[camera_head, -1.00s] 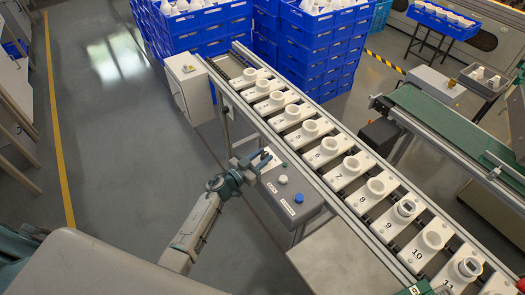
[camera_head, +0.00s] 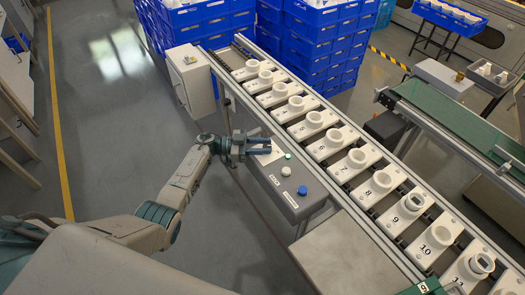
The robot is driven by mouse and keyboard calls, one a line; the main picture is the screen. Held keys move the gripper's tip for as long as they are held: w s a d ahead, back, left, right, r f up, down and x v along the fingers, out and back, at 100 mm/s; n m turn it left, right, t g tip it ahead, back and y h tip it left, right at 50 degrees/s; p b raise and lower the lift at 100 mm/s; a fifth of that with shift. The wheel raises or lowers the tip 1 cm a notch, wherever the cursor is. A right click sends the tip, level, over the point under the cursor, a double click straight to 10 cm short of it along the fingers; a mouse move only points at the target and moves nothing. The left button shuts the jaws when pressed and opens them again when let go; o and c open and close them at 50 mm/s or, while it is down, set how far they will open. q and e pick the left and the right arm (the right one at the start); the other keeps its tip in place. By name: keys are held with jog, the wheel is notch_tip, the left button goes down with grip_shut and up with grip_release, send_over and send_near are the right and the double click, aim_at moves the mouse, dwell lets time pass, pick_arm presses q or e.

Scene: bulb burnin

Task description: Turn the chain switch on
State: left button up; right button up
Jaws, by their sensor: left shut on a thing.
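A grey control box (camera_head: 277,178) stands beside the conveyor, with a green lamp (camera_head: 287,156), a white button (camera_head: 286,171) and a blue button (camera_head: 302,190) on its sloped top. My left gripper (camera_head: 266,146) reaches in from the left over the far end of this box, past the green lamp. Its fingers are shut on the chain switch there. The switch is hidden by the fingers, so its setting cannot be read. My right gripper is not in view.
A conveyor of numbered white carriers (camera_head: 382,185) with round sockets runs diagonally beside the box; some sockets hold dark-topped parts. A white cabinet (camera_head: 186,80) stands at its far end, with blue crates (camera_head: 306,62) behind. The floor (camera_head: 100,140) at left is clear.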

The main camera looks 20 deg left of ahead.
pick_arm(q)
jog(key=shift+m+g, duration=0.3)
jog(key=shift+g, duration=0.2)
jog(key=o, duration=1)
jog(key=shift+c, duration=0.2)
jog(key=shift+a+b, duration=0.1)
jog(key=shift+b, duration=0.2)
